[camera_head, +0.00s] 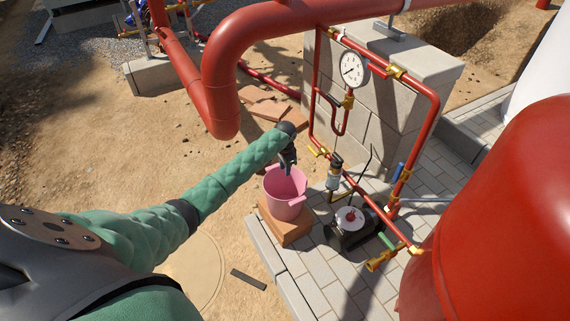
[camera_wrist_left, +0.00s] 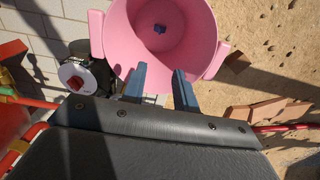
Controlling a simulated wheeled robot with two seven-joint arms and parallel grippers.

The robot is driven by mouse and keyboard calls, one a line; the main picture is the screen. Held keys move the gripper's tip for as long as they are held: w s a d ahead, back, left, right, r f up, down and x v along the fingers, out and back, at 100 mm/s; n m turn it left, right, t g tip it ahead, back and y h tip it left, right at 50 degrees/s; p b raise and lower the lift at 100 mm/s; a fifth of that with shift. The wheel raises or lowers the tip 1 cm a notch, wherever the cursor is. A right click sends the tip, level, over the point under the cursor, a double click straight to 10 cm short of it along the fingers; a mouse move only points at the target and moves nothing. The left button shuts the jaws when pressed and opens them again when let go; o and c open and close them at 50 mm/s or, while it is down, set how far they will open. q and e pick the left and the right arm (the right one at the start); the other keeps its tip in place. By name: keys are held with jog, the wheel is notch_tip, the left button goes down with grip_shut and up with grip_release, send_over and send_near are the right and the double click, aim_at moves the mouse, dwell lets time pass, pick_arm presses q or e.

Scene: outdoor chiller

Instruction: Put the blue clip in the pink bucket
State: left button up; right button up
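The pink bucket (camera_head: 285,205) stands upright on a brown block at the edge of the paving. In the left wrist view the bucket (camera_wrist_left: 207,50) opens toward the camera. A small blue item (camera_wrist_left: 159,29), which looks like the blue clip, lies on the bucket's inside bottom. My left gripper (camera_head: 288,168) points down over the bucket's mouth. In the left wrist view its two fingers (camera_wrist_left: 159,86) are spread apart with nothing between them. The bucket's inside is mostly hidden in the head view. My right gripper is not in view.
Red pipes with a pressure gauge (camera_head: 353,68) stand right of the bucket. A dark pump (camera_head: 347,236) sits close by. A big red tank (camera_head: 500,230) fills the right side. A thick red pipe (camera_head: 222,85) crosses behind my arm. Open sandy ground lies left.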

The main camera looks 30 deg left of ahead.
pick_arm(q)
jog(key=shift+r, duration=0.2)
dwell(0.5)
jog(key=w+d+r+n+t+y, duration=0.1)
jog(key=d+r+t, duration=0.15)
jog(key=r, duration=0.55)
jog(key=w+d+r+n+t+y, duration=0.15)
jog(key=d+r, duration=0.25)
jog(key=r, duration=0.4)
jog(key=s+d+r+t+h, duration=0.2)
jog(key=s+d+r, duration=0.5)
jog(key=s+d, duration=0.35)
jog(key=s+d+f+n, duration=0.1)
jog(key=s+d, duration=0.1)
jog(key=s, duration=1)
jog(key=s+d+f, duration=0.1)
jog(key=s+d, duration=0.2)
jog(key=s, duration=0.8)
jog(key=s+f+g, duration=0.1)
jog(key=s+f, duration=0.2)
jog(key=s, duration=0.4)
jog(key=s+d+f+n+g+h, duration=0.1)
jog(key=s+f+g, duration=0.1)
jog(key=s+f, duration=0.2)
jog(key=s+f+g, duration=0.1)
jog(key=s+f, duration=0.2)
jog(key=s, duration=0.7)
jog(key=shift+d+f+h, duration=0.25)
jog(key=shift+f+h, duration=0.1)
